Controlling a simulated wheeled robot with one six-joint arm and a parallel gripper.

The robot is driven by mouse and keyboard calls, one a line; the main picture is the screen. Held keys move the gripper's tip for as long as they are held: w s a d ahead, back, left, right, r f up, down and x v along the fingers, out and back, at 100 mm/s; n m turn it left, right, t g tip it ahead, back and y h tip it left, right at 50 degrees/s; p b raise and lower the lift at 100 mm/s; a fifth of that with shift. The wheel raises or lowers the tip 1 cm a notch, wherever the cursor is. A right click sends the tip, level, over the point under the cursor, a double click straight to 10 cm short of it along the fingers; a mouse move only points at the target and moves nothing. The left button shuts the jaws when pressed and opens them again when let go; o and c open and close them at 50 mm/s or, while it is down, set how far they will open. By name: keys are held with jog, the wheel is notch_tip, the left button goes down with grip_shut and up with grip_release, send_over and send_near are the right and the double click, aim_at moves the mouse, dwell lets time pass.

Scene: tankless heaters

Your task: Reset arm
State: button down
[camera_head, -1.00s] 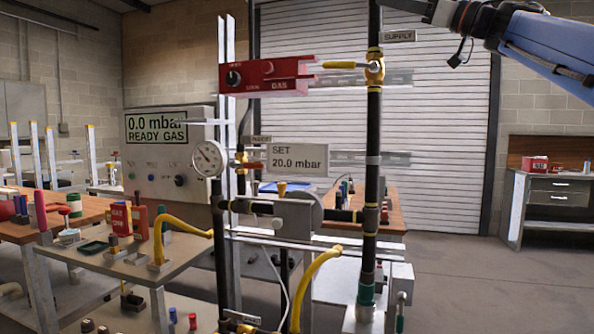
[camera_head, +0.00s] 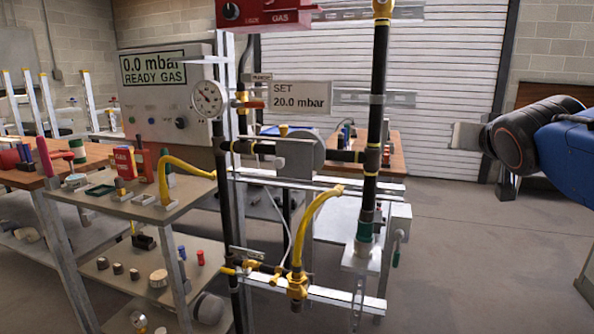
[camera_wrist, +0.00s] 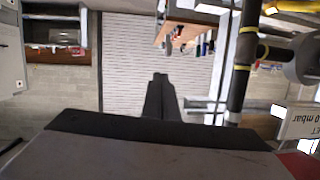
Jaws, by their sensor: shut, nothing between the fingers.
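My gripper (camera_head: 468,136) is at the right in the head view, to the right of the black gas pipe (camera_head: 374,120) and apart from it. Its fingers are seen edge-on there. In the wrist view, my gripper (camera_wrist: 160,80) shows its dark fingers close together and empty. That view appears upside down, with the pipe (camera_wrist: 238,70) to the right of the fingers and a roller shutter (camera_wrist: 125,60) behind them.
The gas rig carries a gauge (camera_head: 208,98), a "SET 20.0 mbar" sign (camera_head: 299,96), a red box (camera_head: 270,14) and a yellow hose (camera_head: 315,225). A cluttered bench (camera_head: 110,212) stands left. Open floor (camera_head: 450,260) lies at the lower right.

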jog(key=s+a+f+n+g+y, duration=0.1)
jog(key=s+a+f+g, duration=0.1)
jog(key=s+f, duration=0.6)
jog(key=s+a+f+n+g+y, duration=0.1)
jog(key=s+a+f+g, duration=0.2)
jog(key=s+f, duration=0.4)
jog(key=s+a+f+n+g+y, duration=0.1)
jog(key=s+f+g, duration=0.3)
jog(key=f, duration=1.4)
jog(key=s+a, duration=0.1)
jog(key=s, duration=0.3)
jog(key=shift+s+a+f+g, duration=0.15)
jog(key=shift+s+f+g, duration=0.15)
jog(key=shift+f+g, duration=0.1)
jog(key=shift+w+r, duration=0.1)
